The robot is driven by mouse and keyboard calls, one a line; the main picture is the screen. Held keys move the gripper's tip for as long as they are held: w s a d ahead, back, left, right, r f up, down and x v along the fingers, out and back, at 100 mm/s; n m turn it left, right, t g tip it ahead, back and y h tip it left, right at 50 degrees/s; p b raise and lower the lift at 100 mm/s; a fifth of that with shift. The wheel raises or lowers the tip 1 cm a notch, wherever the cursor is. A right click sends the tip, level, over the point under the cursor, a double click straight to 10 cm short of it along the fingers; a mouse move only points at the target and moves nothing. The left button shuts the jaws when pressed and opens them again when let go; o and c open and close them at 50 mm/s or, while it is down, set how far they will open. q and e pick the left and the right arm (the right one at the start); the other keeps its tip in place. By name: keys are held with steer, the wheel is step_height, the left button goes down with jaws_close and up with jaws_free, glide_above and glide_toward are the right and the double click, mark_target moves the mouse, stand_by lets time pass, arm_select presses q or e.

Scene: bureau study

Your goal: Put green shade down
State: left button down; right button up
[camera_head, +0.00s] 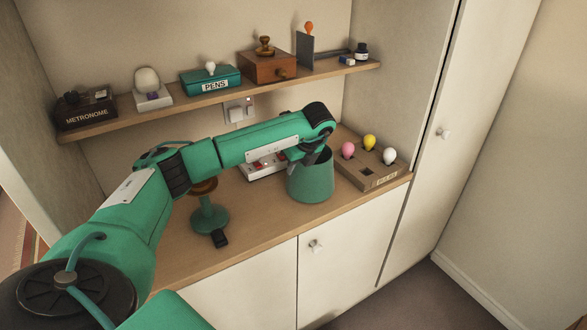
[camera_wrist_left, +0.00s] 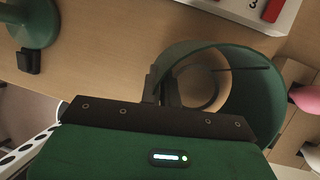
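The green shade (camera_head: 312,180) is a tapered open cylinder at the right of the bureau top, roughly upright. It also shows from above in the left wrist view (camera_wrist_left: 257,92), where I look into its open end. My left gripper (camera_head: 318,150) is at its rim, with the dark fingers (camera_wrist_left: 164,85) close together on either side of the shade's wall. I cannot tell whether its bottom touches the wood. The green lamp stand (camera_head: 209,218) is to the left, without a shade, partly hidden by my left arm. My right gripper is not in view.
Behind the shade is a white strip with red switches (camera_head: 262,168). A wooden holder (camera_head: 372,180) with pink, yellow and white bulbs stands close on the right. A shelf (camera_head: 220,94) above carries several objects. Bare wood (camera_head: 258,217) lies between stand and shade.

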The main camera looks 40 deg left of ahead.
arm_select(q)
steer(key=shift+f, duration=0.7)
steer(key=shift+f, duration=0.1)
steer(key=c, duration=1.6)
jaws_free()
steer(key=shift+c, duration=0.2)
